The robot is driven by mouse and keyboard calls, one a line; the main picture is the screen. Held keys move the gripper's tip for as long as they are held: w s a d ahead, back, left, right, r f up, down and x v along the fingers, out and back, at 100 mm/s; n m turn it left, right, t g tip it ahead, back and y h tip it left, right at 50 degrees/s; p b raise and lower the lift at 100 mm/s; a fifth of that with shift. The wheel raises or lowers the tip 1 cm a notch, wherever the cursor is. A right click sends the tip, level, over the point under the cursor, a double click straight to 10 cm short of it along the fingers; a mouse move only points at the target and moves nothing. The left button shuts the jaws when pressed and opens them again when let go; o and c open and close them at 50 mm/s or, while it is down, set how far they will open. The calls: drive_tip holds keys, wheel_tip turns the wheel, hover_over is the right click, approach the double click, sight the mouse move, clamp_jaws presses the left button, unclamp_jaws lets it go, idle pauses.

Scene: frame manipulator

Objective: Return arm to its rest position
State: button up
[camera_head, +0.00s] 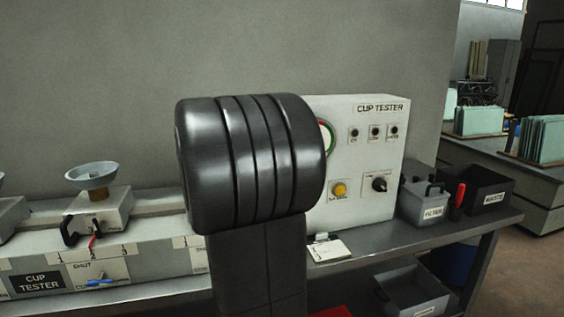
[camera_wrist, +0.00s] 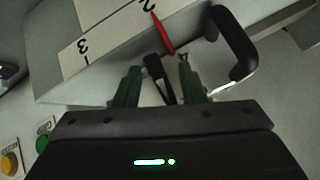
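My gripper (camera_wrist: 159,64) shows in the wrist view with its two green fingers apart. A dark, narrow piece stands in the gap between them; I cannot tell whether the fingers touch it. Just beyond the fingertips are a red pointer (camera_wrist: 162,33) at a numbered scale and a black loop handle (camera_wrist: 235,48). My dark arm (camera_head: 250,160) fills the middle of the head view and hides part of the bench; the gripper is not visible there.
A cup tester panel (camera_head: 365,145) stands on the bench behind my arm. At left, a dish-topped unit (camera_head: 92,205) has a handle and a red pointer. A filter box (camera_head: 422,200) and a black waste bin (camera_head: 485,190) stand at right. Wall space above is clear.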

drive_tip(key=shift+d+f+m+y+b, duration=0.15)
drive_tip(key=shift+m+y+b, duration=0.25)
drive_tip(key=shift+y+b, duration=0.6)
drive_tip(key=shift+b, duration=0.5)
drive_tip(key=shift+m+g+y, duration=0.3)
